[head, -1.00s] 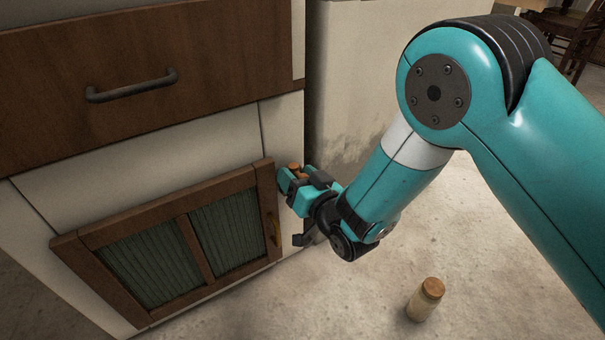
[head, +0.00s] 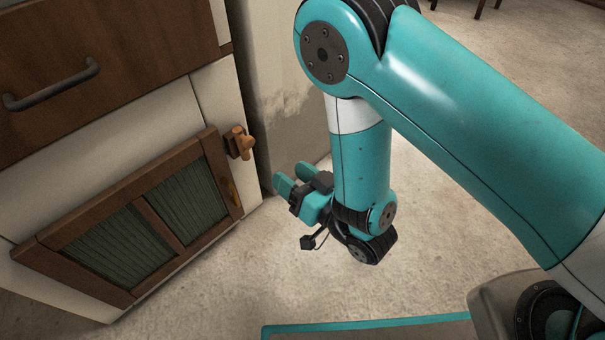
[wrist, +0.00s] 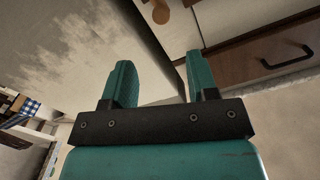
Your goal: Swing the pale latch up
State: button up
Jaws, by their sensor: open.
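The pale latch (head: 243,144) is a small light-wood piece on a brown mount at the cabinet's right front edge, just beyond the top right corner of the framed door (head: 165,210). Its exact angle is hard to tell. My gripper (head: 291,177) is open and empty, to the right of the latch and apart from it. In the wrist view the latch (wrist: 160,12) shows at the top edge, partly cut off, beyond the open fingers (wrist: 158,65).
A drawer with a dark handle (head: 52,85) is above the door. A stained pale wall block (head: 290,105) stands behind. The floor around my gripper is clear.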

jog(key=shift+b+v, duration=1)
jog(key=shift+v, duration=0.15)
